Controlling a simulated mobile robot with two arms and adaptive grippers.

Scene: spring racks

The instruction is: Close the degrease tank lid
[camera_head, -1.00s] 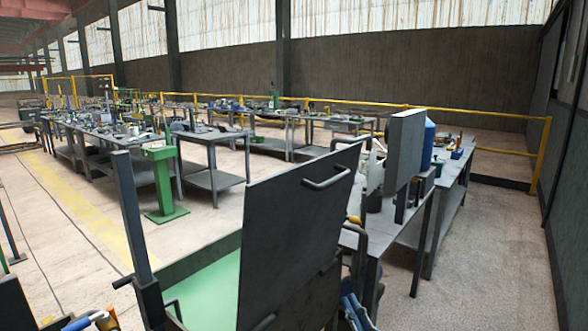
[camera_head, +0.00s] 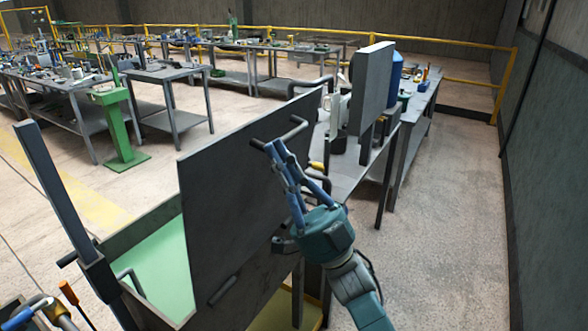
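The degrease tank lid (camera_head: 230,200) is a large dark grey panel standing raised and tilted, with a bar handle (camera_head: 294,130) near its top edge. The tank (camera_head: 140,226) is below and left of it, open, with a pale green inside. My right gripper (camera_head: 279,152) comes from the lower right in front of the lid. Its blue fingertips are at the handle and overlap it in the picture. Whether they are closed around the bar is unclear.
A dark upright post (camera_head: 55,190) stands left of the tank. A grey table (camera_head: 345,178) with an upright grey panel (camera_head: 372,88) is behind the lid at right. A green pedestal (camera_head: 118,130) stands farther back. Clear floor lies at right.

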